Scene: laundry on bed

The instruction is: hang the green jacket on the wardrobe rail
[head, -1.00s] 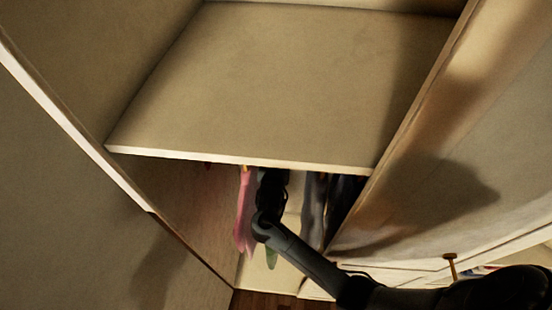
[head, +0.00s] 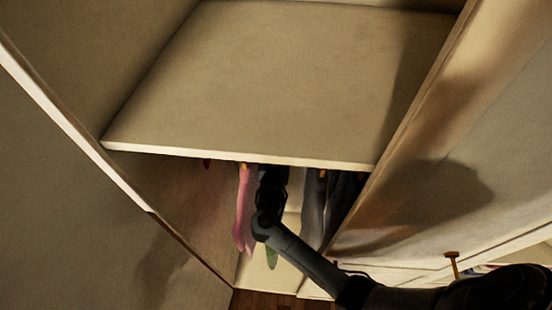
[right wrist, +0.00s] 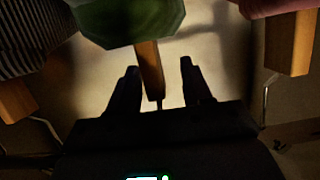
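The green jacket (right wrist: 130,20) hangs from a wooden hanger (right wrist: 150,70) in the right wrist view. In the head view only a small green piece (head: 271,258) shows below my right arm. My right gripper (right wrist: 160,88) is inside the wardrobe under the shelf. Its two fingers stand apart on either side of the hanger, with a visible gap on both sides. In the head view my right gripper (head: 270,180) is partly cut off by the shelf edge. The rail is hidden under the shelf, so the hook's seat on it cannot be seen. My left gripper is not in view.
A pink garment (head: 243,215) hangs left of my arm and dark garments (head: 315,210) hang right of it. In the right wrist view, a striped garment (right wrist: 30,35) and its neighbours hang close by. The shelf (head: 280,80) and side walls box in the arm.

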